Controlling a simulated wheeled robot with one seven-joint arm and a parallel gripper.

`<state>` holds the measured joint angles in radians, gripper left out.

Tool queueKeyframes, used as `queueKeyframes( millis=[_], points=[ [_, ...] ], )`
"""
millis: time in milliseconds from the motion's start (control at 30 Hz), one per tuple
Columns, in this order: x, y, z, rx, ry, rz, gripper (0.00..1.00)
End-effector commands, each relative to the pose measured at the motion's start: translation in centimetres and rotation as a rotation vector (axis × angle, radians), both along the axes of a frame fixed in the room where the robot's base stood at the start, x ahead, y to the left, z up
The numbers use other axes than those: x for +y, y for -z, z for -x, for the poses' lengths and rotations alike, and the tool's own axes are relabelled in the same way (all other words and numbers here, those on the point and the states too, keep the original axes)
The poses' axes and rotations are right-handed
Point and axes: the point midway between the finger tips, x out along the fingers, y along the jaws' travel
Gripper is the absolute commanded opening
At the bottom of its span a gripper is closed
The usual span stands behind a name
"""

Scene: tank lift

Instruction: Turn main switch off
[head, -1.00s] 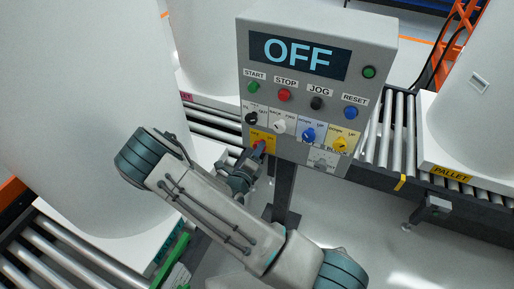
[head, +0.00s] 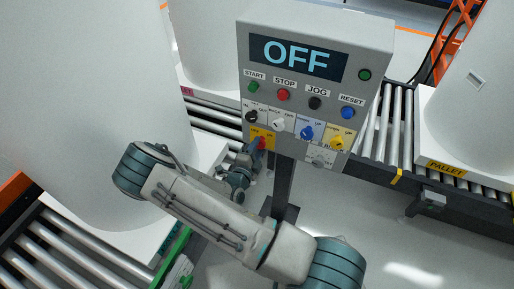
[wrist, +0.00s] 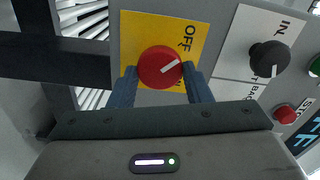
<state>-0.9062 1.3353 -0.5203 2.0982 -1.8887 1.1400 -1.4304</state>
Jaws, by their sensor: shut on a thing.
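The main switch is a red round knob (wrist: 160,67) with a white pointer line, on a yellow plate (wrist: 138,25) marked OFF. In the wrist view the pointer slants up to the right; the plate's other label is mostly hidden. My gripper (wrist: 161,82) has one finger on each side of the knob and is shut on it. In the head view my gripper (head: 250,160) reaches the lower left of the grey control panel (head: 375,40), where the red knob (head: 262,143) shows partly. The panel's display (head: 296,57) reads OFF.
A black knob (wrist: 269,58) and a red button (wrist: 284,112) sit close to the right in the wrist view. Roller conveyors (head: 372,125) and large white cylinders (head: 75,100) surround the panel. A post (head: 283,185) stands below it.

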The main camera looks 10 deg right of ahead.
Motion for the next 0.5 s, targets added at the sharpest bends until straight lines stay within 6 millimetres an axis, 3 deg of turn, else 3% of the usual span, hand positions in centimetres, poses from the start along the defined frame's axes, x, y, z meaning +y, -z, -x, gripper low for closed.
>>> queueKeyframes(
  millis=[433, 467, 500],
  points=[
    [-0.01, 0.10, 0.07, 0.009, 0.000, 0.009, 0.21],
    [-0.01, 0.10, 0.07, 0.009, 0.000, 0.009, 0.50],
    [-0.01, 0.10, 0.07, 0.009, 0.000, 0.009, 0.61]
  ],
)
